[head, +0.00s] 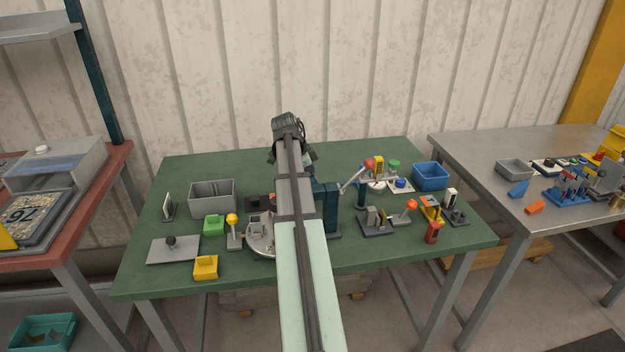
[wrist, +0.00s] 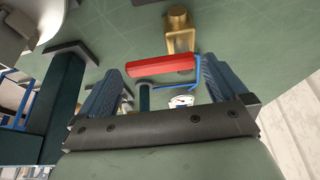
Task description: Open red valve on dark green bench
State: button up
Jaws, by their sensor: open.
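The red valve shows in the wrist view as a red bar handle (wrist: 160,65) beside a brass body (wrist: 179,30) on the green bench top. My gripper (wrist: 158,88) is open, with one blue-grey finger on each side of the view. The red handle shows between and beyond the two fingers, and the gripper does not hold it. I cannot tell whether either finger touches it. In the head view my arm covers the middle of the dark green bench (head: 350,155), and I cannot make out the valve or the fingertips there.
A dark teal press frame (wrist: 62,95) stands close on the left in the wrist view. On the bench are a grey bin (head: 212,192), a blue bin (head: 430,173), a round metal plate (head: 258,245) and an orange-knobbed lever (head: 411,205).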

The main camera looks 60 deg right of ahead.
jog(key=shift+s+d+f, duration=0.1)
jog(key=shift+f, duration=0.15)
jog(key=c, duration=1.3)
